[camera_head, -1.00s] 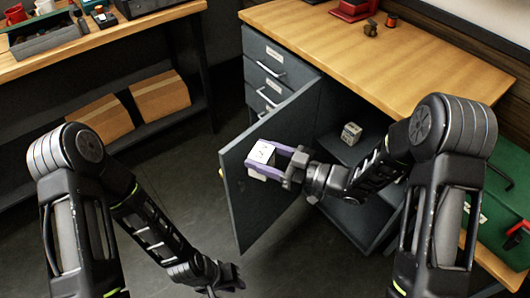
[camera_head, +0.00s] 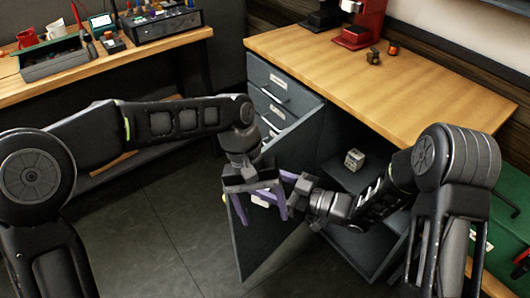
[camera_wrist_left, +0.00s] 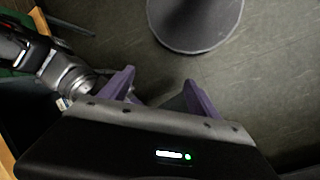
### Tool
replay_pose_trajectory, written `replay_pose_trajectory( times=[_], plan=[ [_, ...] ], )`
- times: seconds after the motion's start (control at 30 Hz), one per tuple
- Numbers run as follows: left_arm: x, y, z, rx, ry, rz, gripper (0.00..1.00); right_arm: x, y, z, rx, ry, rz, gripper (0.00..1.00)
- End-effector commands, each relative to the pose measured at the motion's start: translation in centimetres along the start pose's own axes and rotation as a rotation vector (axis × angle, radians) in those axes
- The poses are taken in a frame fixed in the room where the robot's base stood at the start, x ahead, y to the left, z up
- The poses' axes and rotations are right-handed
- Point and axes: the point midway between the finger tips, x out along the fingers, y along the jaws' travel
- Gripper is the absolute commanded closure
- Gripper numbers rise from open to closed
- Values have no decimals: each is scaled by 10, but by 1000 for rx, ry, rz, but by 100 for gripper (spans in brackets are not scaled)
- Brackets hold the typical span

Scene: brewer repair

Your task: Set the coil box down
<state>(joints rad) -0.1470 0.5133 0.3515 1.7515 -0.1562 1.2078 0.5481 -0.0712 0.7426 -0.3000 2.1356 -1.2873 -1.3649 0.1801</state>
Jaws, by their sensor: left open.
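A small white box, which I take for the coil box (camera_head: 260,203), shows partly in the head view behind my left gripper. My right gripper (camera_head: 280,187) reaches in from the right and is shut on it, in front of the open cabinet door; the left gripper hides much of this grasp. My left gripper (camera_head: 262,213) is open, its purple fingers pointing down, overlapping the box in the picture. Whether they touch it I cannot tell.
A similar small box (camera_head: 354,159) sits on a shelf inside the open cabinet. The cabinet door (camera_head: 262,245) stands swung out. The wooden countertop (camera_head: 400,75) has wide free room, with a red machine (camera_head: 362,25) at its back. A workbench (camera_head: 150,45) stands at the left.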

Motion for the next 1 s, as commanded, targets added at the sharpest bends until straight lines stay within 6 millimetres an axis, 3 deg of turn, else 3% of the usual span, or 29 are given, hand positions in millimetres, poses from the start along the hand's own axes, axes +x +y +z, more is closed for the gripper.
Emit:
replay_pose_trajectory(
  times=[0.03,0.1,0.3,0.53,1.0],
  plan=[
    [-30,9,-4,45,26,-42,29,0,0,0,-1,1,0,94],
    [-54,13,-19,123,60,-103,29,0,0,0,-1,1,0,94],
    [-87,21,-69,334,173,-242,29,0,0,0,-1,1,0,94],
    [-98,22,-86,407,211,-297,29,0,0,-1,-1,1,0,94],
    [-88,19,-89,404,208,-294,29,0,0,0,-1,1,0,94]
  ],
)
